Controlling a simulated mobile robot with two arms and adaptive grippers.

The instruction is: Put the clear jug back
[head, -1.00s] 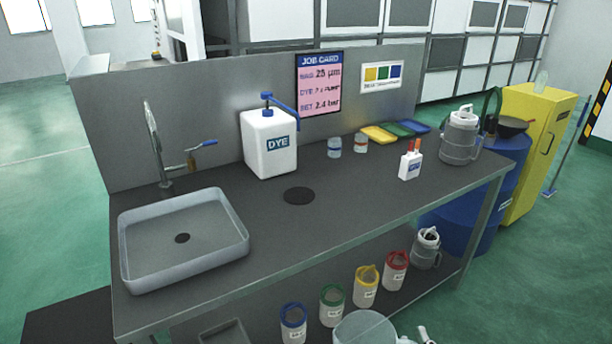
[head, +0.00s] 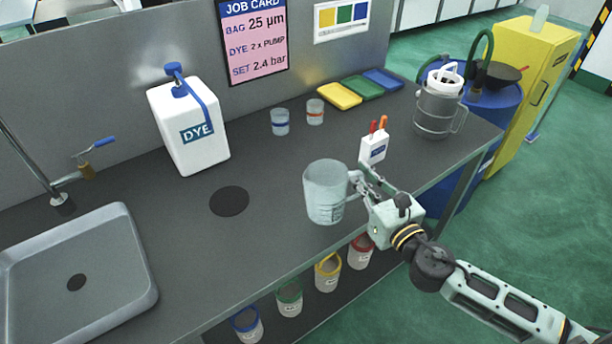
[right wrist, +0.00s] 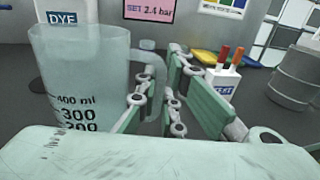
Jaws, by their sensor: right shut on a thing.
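The clear jug (head: 325,192) is upright over the front part of the grey worktop, its handle to the right. I cannot tell whether its base touches the worktop. My right gripper (head: 361,186) is shut on the jug's handle, with its arm coming in from the lower right. In the right wrist view the jug (right wrist: 80,80) stands at the left, with printed ml marks, and the gripper's fingers (right wrist: 158,92) are at its handle. My left gripper is not in view.
A round dark disc (head: 229,201) lies left of the jug, before the white DYE container (head: 190,130). A white marker holder (head: 373,148) stands close behind the gripper. Two small cups (head: 280,122) and a grey pitcher (head: 438,108) stand farther back. Coloured-rim cups (head: 327,274) sit on the shelf below.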

